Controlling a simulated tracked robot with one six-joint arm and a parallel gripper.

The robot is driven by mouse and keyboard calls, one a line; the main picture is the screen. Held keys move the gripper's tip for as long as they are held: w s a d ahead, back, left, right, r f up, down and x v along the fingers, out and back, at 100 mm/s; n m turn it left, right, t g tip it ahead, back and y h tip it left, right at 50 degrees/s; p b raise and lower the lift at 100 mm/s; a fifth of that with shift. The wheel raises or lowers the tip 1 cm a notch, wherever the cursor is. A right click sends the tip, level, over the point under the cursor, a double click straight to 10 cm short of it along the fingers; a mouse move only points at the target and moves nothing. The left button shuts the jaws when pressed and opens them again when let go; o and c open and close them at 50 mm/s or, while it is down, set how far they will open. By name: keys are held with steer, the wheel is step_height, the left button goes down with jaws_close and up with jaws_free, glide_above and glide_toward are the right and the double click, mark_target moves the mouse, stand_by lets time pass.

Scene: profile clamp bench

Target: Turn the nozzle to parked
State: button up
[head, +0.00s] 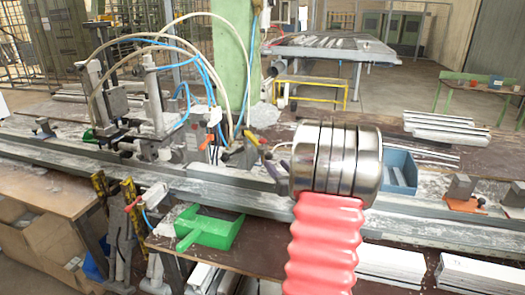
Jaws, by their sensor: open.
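A clamp machine (158,105) with pale hoses and blue air lines stands at the left on the long metal rail. Small orange-red pieces show at its right side; I cannot tell which part is the nozzle or which way it points. My arm, a red ribbed sleeve with a ringed metal end, rises in front of the bench right of centre. No gripper fingers show. The arm covers part of the rail and whatever is behind it.
A green dustpan (209,228) lies on the front of the bench. A blue bin (400,170) stands right of my arm. White profiles (390,265) are stacked at the lower right. A green column (236,55) rises behind the clamp machine.

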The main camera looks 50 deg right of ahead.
mark_target(264, 152)
steer(key=x, duration=1.3)
steer(key=shift+w+d, duration=0.2)
jaws_close()
stand_by(0.4)
